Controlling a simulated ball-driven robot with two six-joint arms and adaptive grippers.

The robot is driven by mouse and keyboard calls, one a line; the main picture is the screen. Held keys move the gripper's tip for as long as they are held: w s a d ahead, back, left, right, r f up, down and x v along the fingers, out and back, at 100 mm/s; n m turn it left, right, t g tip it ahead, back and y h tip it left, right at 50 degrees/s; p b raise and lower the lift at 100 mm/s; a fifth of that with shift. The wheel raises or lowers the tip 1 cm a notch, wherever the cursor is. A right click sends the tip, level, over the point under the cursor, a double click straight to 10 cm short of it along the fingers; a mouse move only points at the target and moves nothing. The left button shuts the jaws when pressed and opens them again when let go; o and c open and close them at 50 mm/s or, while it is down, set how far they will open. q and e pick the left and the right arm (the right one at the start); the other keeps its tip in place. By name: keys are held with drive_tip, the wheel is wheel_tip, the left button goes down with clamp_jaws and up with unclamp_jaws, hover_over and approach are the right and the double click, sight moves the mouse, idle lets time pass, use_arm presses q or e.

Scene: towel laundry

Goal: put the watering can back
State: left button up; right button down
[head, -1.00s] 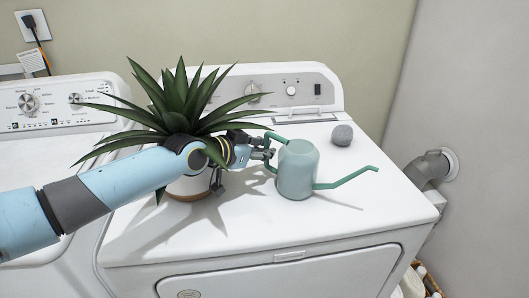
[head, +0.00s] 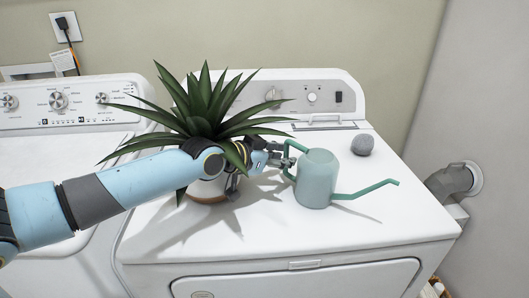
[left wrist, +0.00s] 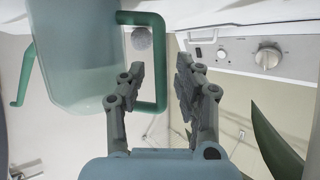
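The teal watering can (head: 316,182) stands upright on the white dryer top (head: 400,215). Its spout points right and its handle faces left, toward my gripper. My left gripper (head: 286,155) is at the handle, just left of the can body. In the left wrist view the can (left wrist: 78,60) fills the upper left. The bar of its handle (left wrist: 160,60) lies between the two fingers of the left gripper (left wrist: 159,72), which stand apart with gaps visible. My right gripper is in neither view.
A spiky potted plant (head: 208,115) stands left of the can, behind and beside my left arm. A grey ball-like object (head: 362,145) lies at the back right. The dryer's control panel (head: 330,95) rises behind. The dryer top's right front is clear.

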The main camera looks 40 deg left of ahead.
use_arm(q)
drive_tip(key=d+p+v, duration=0.1)
drive_tip(key=p+v, duration=0.5)
drive_tip(key=v, duration=0.5)
drive_tip(key=shift+a, duration=0.5)
